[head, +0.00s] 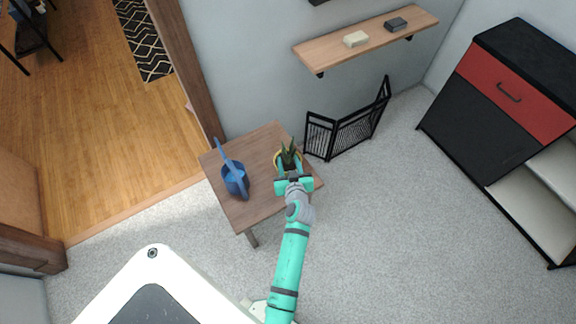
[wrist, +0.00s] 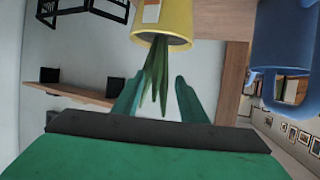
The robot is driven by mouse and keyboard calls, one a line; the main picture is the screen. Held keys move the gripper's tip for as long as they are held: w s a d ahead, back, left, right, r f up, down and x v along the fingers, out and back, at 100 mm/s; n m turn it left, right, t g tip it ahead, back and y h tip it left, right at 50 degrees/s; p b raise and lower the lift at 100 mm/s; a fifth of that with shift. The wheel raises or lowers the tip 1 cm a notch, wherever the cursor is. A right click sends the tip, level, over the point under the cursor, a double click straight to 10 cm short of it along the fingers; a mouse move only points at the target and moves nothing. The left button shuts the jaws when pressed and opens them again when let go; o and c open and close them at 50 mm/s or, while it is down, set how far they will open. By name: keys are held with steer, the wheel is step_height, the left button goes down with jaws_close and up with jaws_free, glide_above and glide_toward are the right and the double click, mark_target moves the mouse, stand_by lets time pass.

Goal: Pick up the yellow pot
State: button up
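The yellow pot (head: 277,161) stands on a small wooden table (head: 240,150) and holds a green spiky plant (head: 289,154). In the wrist view the pot (wrist: 176,20) is at the top, upside down in the picture, with the leaves (wrist: 155,70) pointing down between my fingers. My gripper (head: 290,168) is at the near side of the pot in the head view and hides part of it. In the wrist view my gripper (wrist: 157,84) is open, its two teal fingers apart on either side of the leaves. The fingertips appear short of the pot's wall.
A blue watering can (head: 235,180) stands on the table left of the pot; it also shows in the wrist view (wrist: 283,50). A black folding screen (head: 347,130) stands behind the table. A wooden wall shelf (head: 365,42) and a red-and-black cabinet (head: 505,110) are to the right.

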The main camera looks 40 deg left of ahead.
mark_target(288, 155)
steer(key=shift+w+a+f, duration=0.15)
steer(key=shift+w, duration=0.25)
steer(key=x, duration=0.5)
steer(key=shift+s, duration=0.1)
jaws_close()
stand_by(1.0)
steer(key=shift+w, duration=0.2)
